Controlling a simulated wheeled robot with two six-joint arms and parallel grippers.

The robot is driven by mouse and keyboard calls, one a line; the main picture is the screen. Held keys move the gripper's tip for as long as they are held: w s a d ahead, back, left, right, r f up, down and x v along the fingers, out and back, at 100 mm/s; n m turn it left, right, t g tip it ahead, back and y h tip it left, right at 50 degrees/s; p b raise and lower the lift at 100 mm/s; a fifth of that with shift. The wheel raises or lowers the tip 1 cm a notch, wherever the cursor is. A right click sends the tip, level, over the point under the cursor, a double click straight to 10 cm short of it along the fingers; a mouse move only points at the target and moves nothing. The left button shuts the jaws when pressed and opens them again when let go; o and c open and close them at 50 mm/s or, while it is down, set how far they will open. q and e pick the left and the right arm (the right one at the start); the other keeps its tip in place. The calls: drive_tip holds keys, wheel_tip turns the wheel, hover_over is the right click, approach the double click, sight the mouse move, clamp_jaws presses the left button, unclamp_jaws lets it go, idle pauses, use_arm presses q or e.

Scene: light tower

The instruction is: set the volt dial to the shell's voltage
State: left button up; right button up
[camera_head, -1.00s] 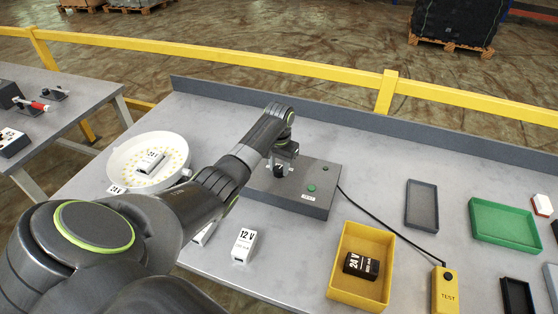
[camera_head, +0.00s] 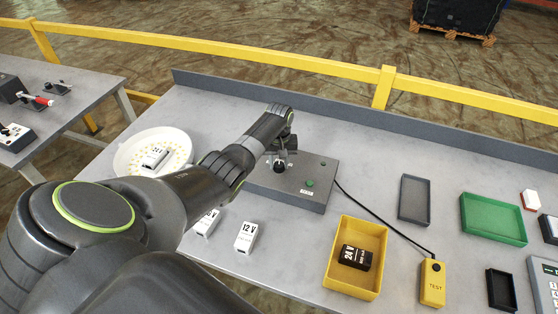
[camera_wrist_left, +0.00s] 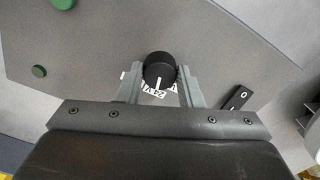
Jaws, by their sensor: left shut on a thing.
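The volt dial is a black round knob with a white pointer line (camera_wrist_left: 158,70) on the grey control box (camera_head: 300,200). My left gripper (camera_head: 280,160) is at the dial, its two fingers on either side of the knob and shut on it in the left wrist view (camera_wrist_left: 159,80). The pointer line runs toward a white label reading 24 V (camera_wrist_left: 155,93), seen upside down; another label is mostly hidden by a finger. The shell (camera_head: 120,160) is a round white dish with yellow dots at the left. Its rim label is hidden behind my arm. My right gripper is not in view.
A white block marked 24 V (camera_head: 155,158) lies in the shell. A 12 V block (camera_head: 246,237) stands nearer the front. A yellow tray (camera_head: 340,285) holds a black 24 V block (camera_head: 355,257). A cable runs from the box to a yellow tester (camera_head: 432,285).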

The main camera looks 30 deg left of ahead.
sight(279, 164)
use_arm(q)
drive_tip(key=shift+w+r, duration=0.1)
drive_tip(key=shift+r, duration=0.05)
drive_tip(key=o, duration=1)
drive_tip(key=shift+r+b, duration=0.9)
drive_tip(key=shift+r, duration=7.75)
drive_tip(key=shift+f, duration=0.1)
